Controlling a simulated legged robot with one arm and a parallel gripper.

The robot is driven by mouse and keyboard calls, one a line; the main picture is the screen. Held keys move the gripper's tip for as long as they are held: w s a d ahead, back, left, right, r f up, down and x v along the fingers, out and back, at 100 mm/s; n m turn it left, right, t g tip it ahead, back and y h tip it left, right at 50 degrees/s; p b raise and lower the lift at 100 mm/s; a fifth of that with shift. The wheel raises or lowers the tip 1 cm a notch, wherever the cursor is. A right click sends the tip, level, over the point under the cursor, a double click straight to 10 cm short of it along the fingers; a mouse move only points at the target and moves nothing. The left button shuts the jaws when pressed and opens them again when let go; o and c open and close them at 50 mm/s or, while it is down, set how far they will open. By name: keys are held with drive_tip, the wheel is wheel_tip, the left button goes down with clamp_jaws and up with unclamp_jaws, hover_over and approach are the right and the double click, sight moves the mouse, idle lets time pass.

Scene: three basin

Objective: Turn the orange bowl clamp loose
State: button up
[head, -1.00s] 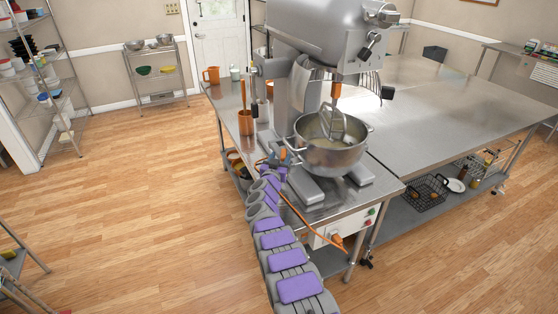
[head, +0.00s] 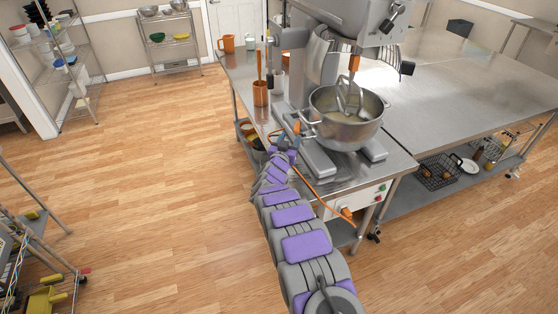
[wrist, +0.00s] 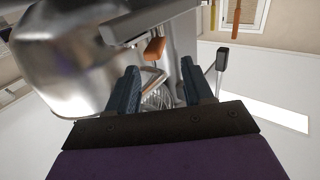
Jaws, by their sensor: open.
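The steel mixer bowl (head: 345,132) sits in the stand mixer (head: 340,20) on the steel table. A small orange clamp handle (head: 297,128) shows at the bowl's left side. In the wrist view an orange block (wrist: 154,49), apparently the same handle, lies beyond my fingertips, beside the shiny bowl (wrist: 70,55). My gripper (head: 287,139) is at the bowl's left side, just below the handle in the head view. In the wrist view my gripper (wrist: 158,82) has its blue fingers spread apart, with nothing held between them. Whether a finger touches the handle cannot be told.
An orange cup with a utensil (head: 261,92) and an orange mug (head: 227,44) stand left of the mixer. A black-knobbed lever (wrist: 222,60) is right of my fingers. The steel tabletop (head: 450,85) at right is clear.

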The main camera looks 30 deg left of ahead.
drive_tip(key=s+d+p, duration=0.1)
drive_tip(key=s+d, duration=0.1)
drive_tip(key=s, duration=0.9)
drive_tip(key=shift+s, duration=0.3)
